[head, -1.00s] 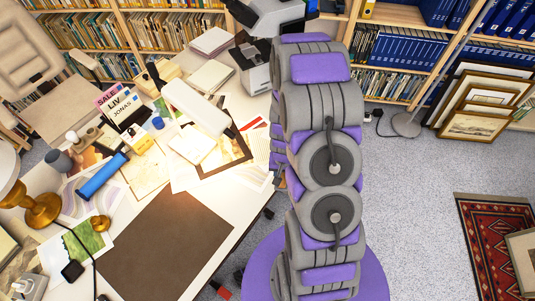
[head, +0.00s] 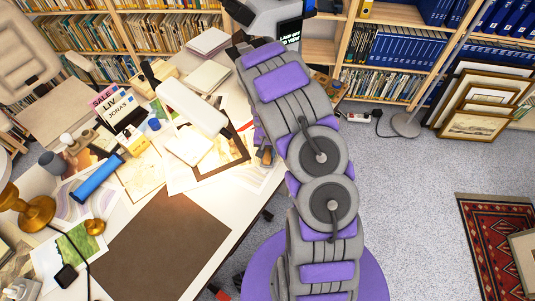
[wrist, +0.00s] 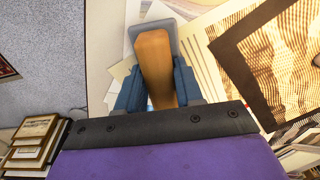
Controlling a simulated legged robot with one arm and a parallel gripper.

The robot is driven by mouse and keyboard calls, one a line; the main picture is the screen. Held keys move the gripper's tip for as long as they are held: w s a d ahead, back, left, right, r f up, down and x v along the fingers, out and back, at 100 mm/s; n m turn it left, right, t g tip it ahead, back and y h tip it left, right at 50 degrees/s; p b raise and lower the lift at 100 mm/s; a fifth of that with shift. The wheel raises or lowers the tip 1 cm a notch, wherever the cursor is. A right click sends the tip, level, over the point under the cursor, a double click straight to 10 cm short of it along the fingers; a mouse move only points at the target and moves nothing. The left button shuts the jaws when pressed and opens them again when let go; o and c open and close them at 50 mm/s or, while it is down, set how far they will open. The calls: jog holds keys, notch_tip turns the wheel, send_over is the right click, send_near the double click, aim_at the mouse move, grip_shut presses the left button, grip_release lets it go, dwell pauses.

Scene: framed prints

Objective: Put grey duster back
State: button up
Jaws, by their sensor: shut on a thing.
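My gripper (wrist: 158,80) is shut on the grey duster (wrist: 154,55), seen in the wrist view as a tan wooden block with a grey pad showing at its far end and side. The duster is held between the two blue-grey fingers above the edge of the paper-covered table (head: 215,262). In the head view, my arm covers most of the gripper, and only a small part of the duster (head: 266,155) shows near the table's right edge. I cannot tell how high above the table it is.
A white lamp head (head: 190,105), a blue roll (head: 97,178), a brown mat (head: 160,245) and a picture mount (head: 235,150) occupy the table. Framed pictures (head: 478,110) lean at the right. Grey floor (head: 410,190) is open right of my arm.

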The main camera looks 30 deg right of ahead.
jog(key=shift+a+f, duration=0.1)
jog(key=shift+f, duration=0.85)
jog(key=shift+r, duration=0.1)
jog(key=shift+a, duration=0.1)
jog(key=o, duration=1)
